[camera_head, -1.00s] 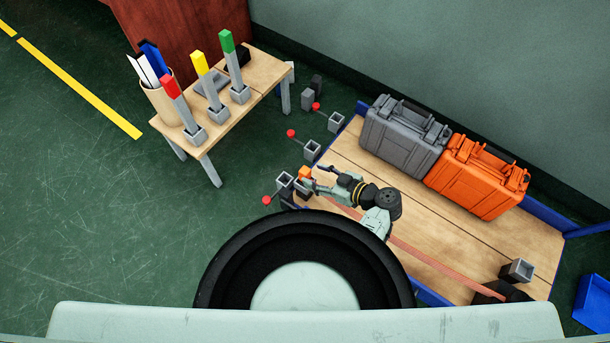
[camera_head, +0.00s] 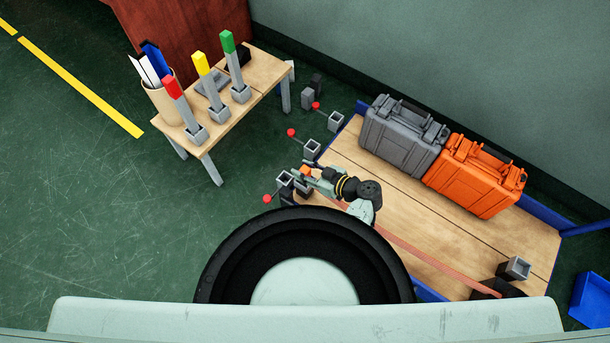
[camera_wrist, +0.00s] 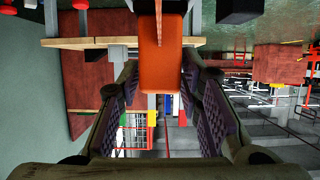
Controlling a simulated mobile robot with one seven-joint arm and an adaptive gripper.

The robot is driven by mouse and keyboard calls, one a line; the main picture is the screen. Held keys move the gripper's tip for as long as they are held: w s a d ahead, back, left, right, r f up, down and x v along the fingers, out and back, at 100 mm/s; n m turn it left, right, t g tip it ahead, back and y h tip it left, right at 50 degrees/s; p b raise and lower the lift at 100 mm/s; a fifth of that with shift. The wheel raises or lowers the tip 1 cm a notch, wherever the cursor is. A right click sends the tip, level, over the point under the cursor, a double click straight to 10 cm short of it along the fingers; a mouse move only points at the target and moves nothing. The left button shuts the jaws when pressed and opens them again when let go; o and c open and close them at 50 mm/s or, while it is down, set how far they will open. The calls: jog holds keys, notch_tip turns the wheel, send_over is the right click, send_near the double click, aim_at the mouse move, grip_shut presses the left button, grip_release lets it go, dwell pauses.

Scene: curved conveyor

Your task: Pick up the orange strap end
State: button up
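The orange strap end (camera_head: 306,169) is a small orange block by the cart's left end, next to a grey square socket. In the wrist view the orange strap end (camera_wrist: 161,60) is a large upright block at the top centre, between my fingertips. My gripper (camera_head: 312,177) is at the strap end in the head view, with the fingers partly hiding it. In the wrist view my gripper (camera_wrist: 160,85) has its padded fingers spread wide on both sides of the block. Contact with the block cannot be made out.
A flat reddish strap (camera_head: 430,252) runs along the wooden cart deck (camera_head: 450,225). A grey case (camera_head: 400,135) and an orange case (camera_head: 475,175) stand at its back. Red-knobbed levers (camera_head: 291,133) and grey sockets line the left end. A small table (camera_head: 215,125) stands further left.

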grip_shut()
jog(key=shift+r, duration=0.1)
dwell(0.4)
